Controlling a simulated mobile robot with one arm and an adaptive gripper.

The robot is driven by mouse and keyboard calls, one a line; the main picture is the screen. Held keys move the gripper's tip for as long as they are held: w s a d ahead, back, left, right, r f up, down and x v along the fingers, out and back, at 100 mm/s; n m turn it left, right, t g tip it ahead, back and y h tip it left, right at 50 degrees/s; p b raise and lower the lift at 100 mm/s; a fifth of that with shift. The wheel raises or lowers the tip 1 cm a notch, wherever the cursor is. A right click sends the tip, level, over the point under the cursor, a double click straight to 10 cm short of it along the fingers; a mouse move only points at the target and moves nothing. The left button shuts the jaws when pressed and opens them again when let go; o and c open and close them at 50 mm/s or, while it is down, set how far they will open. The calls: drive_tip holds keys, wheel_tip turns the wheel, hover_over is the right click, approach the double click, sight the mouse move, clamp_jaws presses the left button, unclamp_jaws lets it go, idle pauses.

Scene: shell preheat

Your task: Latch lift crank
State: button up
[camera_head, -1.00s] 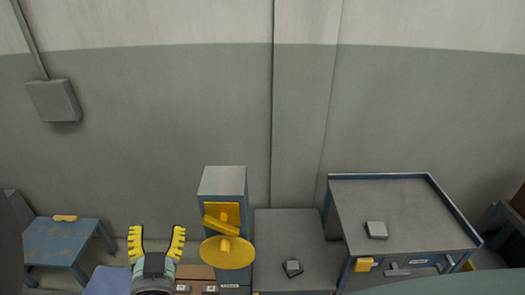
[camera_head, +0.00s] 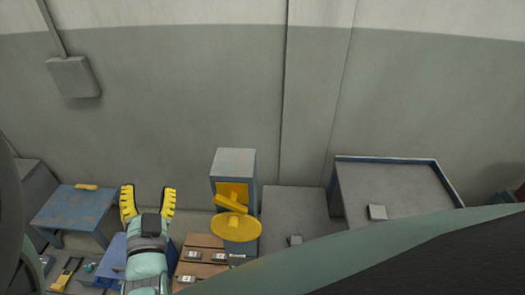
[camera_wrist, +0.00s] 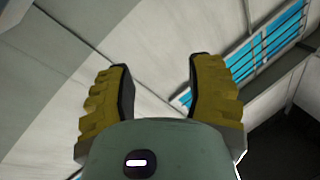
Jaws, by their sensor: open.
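A yellow crank-like part (camera_head: 231,206), a short bar above a round yellow disc (camera_head: 236,228), is on the front of a blue-grey post (camera_head: 236,164). I take it for the lift crank; whether it is latched I cannot tell. My gripper (camera_head: 148,203) is open and empty, left of the post and apart from the yellow parts in the picture. In the wrist view, my gripper's (camera_wrist: 157,83) two yellow fingers stand wide apart with nothing between them; the crank does not show there.
A blue table (camera_head: 72,210) with a yellow piece stands at the left. Brown boards (camera_head: 205,243) with several small devices lie below the post. A grey cabinet (camera_head: 290,215) and a rimmed grey table (camera_head: 390,182) stand to the right. My own arm covers the lower right.

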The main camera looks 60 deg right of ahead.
drive_tip(key=shift+c, duration=0.4)
drive_tip(key=n+g+h+b, duration=0.2)
drive_tip(key=n+g+b, duration=0.75)
drive_tip(key=b, duration=2.05)
approach(229, 208)
drive_tip(key=w+d+n+t+b, duration=0.1)
drive_tip(key=d, duration=0.2)
drive_tip(key=w+d+n+t+b, duration=0.1)
drive_tip(key=w+d+b, duration=0.1)
drive_tip(key=d, duration=0.2)
drive_tip(key=w+d+f+n+t+b, duration=0.1)
drive_tip(key=d+b, duration=0.1)
drive_tip(key=d, duration=0.2)
drive_tip(key=shift+w+n+t, duration=0.25)
drive_tip(key=shift+t, duration=0.1)
drive_tip(key=shift+w+d, duration=0.25)
drive_tip(key=shift+d, duration=0.2)
drive_tip(key=shift+o, duration=0.4)
drive_tip(key=shift+s+f, duration=0.1)
clamp_jaws()
